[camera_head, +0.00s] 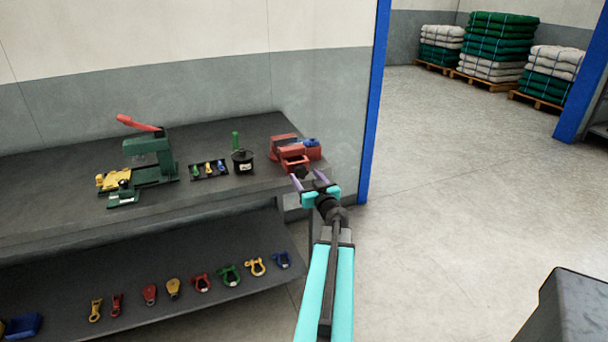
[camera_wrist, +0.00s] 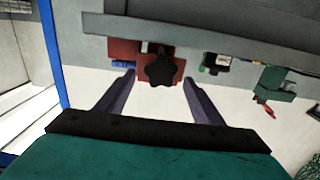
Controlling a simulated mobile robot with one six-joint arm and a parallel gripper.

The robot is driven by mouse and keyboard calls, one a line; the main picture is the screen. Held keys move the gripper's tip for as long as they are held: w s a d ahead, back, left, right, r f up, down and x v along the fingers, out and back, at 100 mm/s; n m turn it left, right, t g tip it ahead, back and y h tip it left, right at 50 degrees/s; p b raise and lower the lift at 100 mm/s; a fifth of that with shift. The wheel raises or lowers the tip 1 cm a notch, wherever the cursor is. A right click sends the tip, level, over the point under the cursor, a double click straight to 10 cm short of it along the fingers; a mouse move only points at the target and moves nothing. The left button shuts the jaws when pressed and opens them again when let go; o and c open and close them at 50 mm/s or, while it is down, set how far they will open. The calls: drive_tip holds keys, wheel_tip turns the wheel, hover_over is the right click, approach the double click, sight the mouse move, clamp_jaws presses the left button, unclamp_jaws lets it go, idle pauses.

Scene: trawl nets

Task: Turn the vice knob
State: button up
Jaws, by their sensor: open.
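The red vice (camera_head: 284,144) stands on the right end of the dark workbench top, with a blue part at its back right. In the wrist view, the vice (camera_wrist: 124,49) appears upside down, and its black star-shaped knob (camera_wrist: 160,69) faces the camera. My gripper (camera_head: 308,179) is in front of the vice, near the bench's right end. In the wrist view, my gripper (camera_wrist: 158,77) is open, its two purple fingers on either side of the knob in the picture. Whether the fingertips reach the knob in depth, I cannot tell. In the head view the fingers partly cover the knob.
A green press (camera_head: 152,152) with a red lever, a tray (camera_head: 209,178) of small coloured tools and a black pot (camera_head: 243,167) stand left of the vice. Several shackles (camera_head: 230,274) lie on the lower shelf.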

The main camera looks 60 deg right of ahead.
sight(301, 171)
drive_tip(key=shift+x, duration=1.2)
drive_tip(key=c, duration=1)
drive_tip(key=shift+d, duration=0.15)
